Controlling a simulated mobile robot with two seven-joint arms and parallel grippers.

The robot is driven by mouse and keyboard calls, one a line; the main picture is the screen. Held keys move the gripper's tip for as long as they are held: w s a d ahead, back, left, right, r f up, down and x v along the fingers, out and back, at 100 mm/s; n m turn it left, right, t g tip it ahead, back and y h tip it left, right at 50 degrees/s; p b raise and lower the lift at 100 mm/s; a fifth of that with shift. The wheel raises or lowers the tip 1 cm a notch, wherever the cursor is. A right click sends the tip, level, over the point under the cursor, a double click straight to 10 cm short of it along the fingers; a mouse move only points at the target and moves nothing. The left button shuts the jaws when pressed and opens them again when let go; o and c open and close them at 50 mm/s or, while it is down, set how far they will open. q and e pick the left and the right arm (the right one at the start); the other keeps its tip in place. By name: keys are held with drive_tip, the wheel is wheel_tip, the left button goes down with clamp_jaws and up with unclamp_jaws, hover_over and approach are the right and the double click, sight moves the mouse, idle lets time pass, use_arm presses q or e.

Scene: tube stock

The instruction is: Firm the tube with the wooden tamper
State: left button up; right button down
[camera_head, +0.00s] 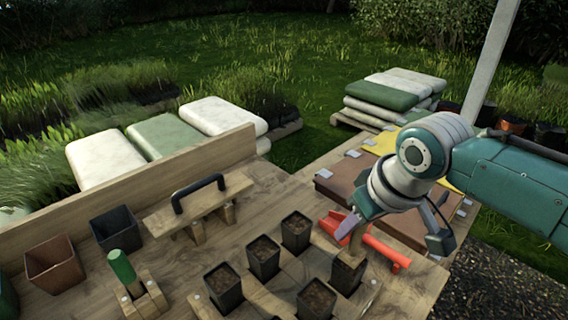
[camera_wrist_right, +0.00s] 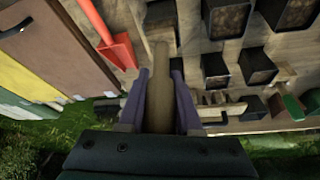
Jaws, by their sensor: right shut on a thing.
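My right gripper (camera_head: 356,226) is shut on the wooden tamper (camera_head: 356,241), a plain light-brown stick. In the right wrist view the tamper (camera_wrist_right: 161,88) stands between the two purple fingers of the gripper (camera_wrist_right: 161,78). Its far end points down at a square black tube (camera_head: 346,277) at the right end of the group of tubes. The tamper's lower end is at the tube's mouth; I cannot tell how far it reaches in or whether it presses on the soil. The tube also shows in the right wrist view (camera_wrist_right: 161,18). My left gripper is not in view.
Several soil-filled black tubes, including one at the middle (camera_head: 295,232), stand close by. A red-orange trowel (camera_head: 372,245) lies just behind the tamped tube. A green-handled tool (camera_head: 124,270) stands at left, near an empty black pot (camera_head: 116,231) and a brown pot (camera_head: 54,265).

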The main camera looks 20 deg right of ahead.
sight(352, 239)
drive_tip(key=shift+f, duration=0.25)
idle(0.3)
drive_tip(key=shift+f, duration=0.1)
drive_tip(key=shift+f+b, duration=0.65)
drive_tip(key=shift+b, duration=0.05)
drive_tip(key=shift+f, duration=0.35)
idle(0.7)
drive_tip(key=shift+f, duration=0.25)
idle(0.7)
drive_tip(key=shift+f, duration=0.15)
idle(0.7)
